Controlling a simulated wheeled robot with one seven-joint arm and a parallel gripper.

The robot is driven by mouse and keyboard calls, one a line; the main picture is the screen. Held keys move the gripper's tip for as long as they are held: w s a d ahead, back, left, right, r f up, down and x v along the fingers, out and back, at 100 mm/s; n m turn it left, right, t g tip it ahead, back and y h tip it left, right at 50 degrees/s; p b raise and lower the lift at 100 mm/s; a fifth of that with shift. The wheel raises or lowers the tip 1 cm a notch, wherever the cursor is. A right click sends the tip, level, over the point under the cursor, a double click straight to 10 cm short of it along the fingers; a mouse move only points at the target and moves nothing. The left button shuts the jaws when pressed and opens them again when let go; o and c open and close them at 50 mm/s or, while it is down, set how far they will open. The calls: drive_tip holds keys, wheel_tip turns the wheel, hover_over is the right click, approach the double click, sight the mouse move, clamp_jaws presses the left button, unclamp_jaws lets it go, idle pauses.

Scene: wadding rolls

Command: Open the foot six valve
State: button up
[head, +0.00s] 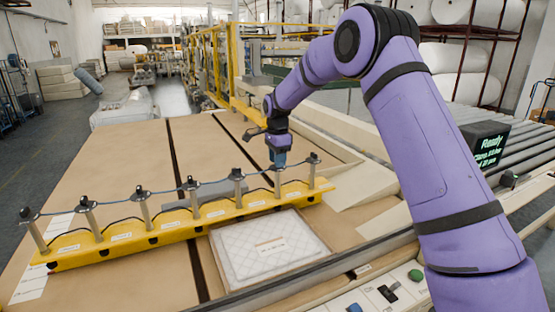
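A yellow bar (158,234) lies across the brown table with several upright metal posts along it, each topped by a dark knob and linked by a thin dark line. My gripper (277,161) points down over the post second from the right end (277,182). Its fingers hide the top of that post, so I cannot tell whether they touch or grip its knob. The rightmost post (312,170) stands just right of my gripper, and another post (237,186) stands to its left. The labels on the bar are too small to read, so I cannot tell which post is foot six.
A white quilted pad in a tray (269,246) lies in front of the bar. A grey block (194,193) lies behind it. A dark display (485,146) reading "Ready" stands at right by the rollers. A control panel with a green button (416,275) is at the front edge.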

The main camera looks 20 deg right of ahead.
drive_tip(key=shift+c, duration=0.8)
drive_tip(key=shift+n, duration=0.3)
drive_tip(key=n, duration=0.3)
drive_tip(key=shift+n, duration=0.3)
drive_tip(key=n, duration=0.4)
drive_tip(key=shift+n, duration=0.3)
drive_tip(key=n, duration=0.9)
